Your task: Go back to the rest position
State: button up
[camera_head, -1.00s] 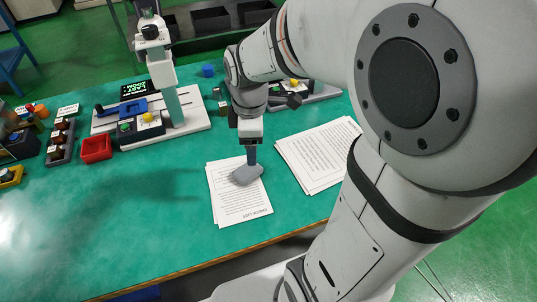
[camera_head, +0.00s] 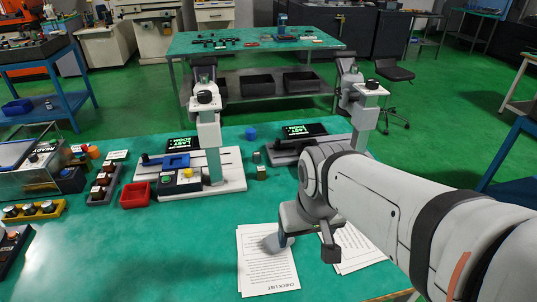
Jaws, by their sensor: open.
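My gripper (camera_head: 307,241) is open at the end of my arm, which reaches in from the right. It is low over the front part of the green table (camera_head: 80,265). A second stack of printed sheets (camera_head: 357,252) is partly hidden behind my gripper and arm.
Two measuring stands, one white-based (camera_head: 232,180) and one dark-based (camera_head: 285,152), stand behind my gripper. A red bin (camera_head: 135,195), a blue cap (camera_head: 251,133) and a yellow tray (camera_head: 35,212) are on the table. The table's left front is clear.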

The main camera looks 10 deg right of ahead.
jog(key=shift+w+p+v, duration=0.2)
jog(key=shift+p+v, duration=0.85)
jog(key=shift+v, duration=0.05)
